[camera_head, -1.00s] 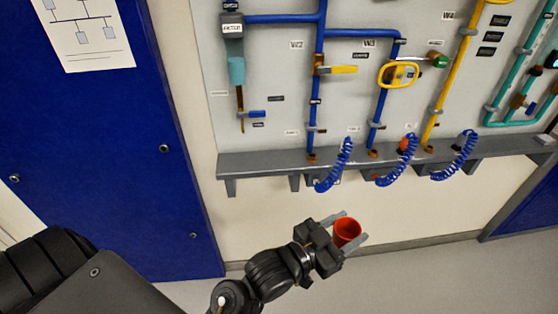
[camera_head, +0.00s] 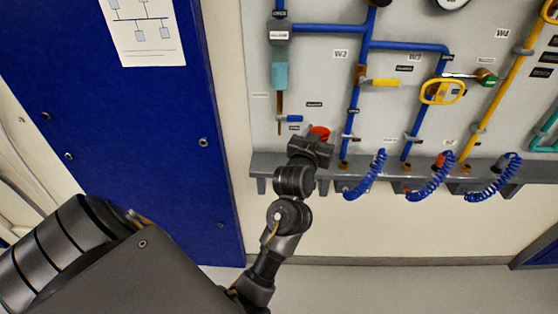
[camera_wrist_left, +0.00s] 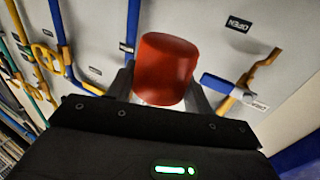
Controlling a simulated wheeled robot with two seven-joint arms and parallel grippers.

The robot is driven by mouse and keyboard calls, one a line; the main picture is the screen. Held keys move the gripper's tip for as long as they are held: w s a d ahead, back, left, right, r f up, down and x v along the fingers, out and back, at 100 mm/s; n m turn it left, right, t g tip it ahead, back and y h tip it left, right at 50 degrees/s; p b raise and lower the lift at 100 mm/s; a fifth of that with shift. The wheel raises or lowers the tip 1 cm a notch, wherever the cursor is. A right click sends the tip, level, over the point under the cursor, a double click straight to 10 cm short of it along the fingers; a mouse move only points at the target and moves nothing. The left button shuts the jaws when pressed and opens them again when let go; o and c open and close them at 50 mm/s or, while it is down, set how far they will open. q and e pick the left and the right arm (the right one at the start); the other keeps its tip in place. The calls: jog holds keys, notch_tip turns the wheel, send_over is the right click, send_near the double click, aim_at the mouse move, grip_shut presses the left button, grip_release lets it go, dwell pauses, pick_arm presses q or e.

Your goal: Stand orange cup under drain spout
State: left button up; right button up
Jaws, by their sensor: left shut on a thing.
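The orange-red cup (camera_head: 320,132) shows only in part beyond my left gripper (camera_head: 312,147), in front of the panel just above the shelf. In the left wrist view the cup (camera_wrist_left: 167,68) sits between the two fingers of my left gripper (camera_wrist_left: 160,92), which is shut on it. The drain spout (camera_head: 280,127) is the copper pipe with a blue lever below the filter, left of the cup in the head view. In the left wrist view the spout (camera_wrist_left: 240,90) is right of the cup, apart from it. My right gripper is not in view.
A grey shelf (camera_head: 390,172) runs along the panel foot, with blue coiled hoses (camera_head: 367,178) hanging over it to the right. Blue pipes and a yellow lever (camera_head: 381,82) are right of the cup. A blue door (camera_head: 165,150) stands at left.

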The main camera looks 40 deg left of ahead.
pick_arm(q)
jog(key=a+f+p, duration=0.1)
jog(key=a+f, duration=0.1)
jog(key=a, duration=0.2)
jog(key=a+f, duration=0.3)
jog(key=a, duration=0.1)
jog(key=a+f+p, duration=0.1)
jog(key=a+f, duration=0.2)
jog(key=a, duration=0.1)
jog(key=shift+s+a+f+p, duration=0.1)
jog(key=shift+s+a+p, duration=0.1)
jog(key=shift+a+p, duration=0.15)
jog(key=shift+a+f, duration=0.5)
jog(key=shift+f, duration=0.2)
notch_tip(320, 180, down, 3)
jog(key=shift+a+p, duration=0.15)
jog(key=shift+p, duration=0.55)
jog(key=shift+f, duration=0.2)
jog(key=shift+f, duration=0.2)
jog(key=o, duration=1)
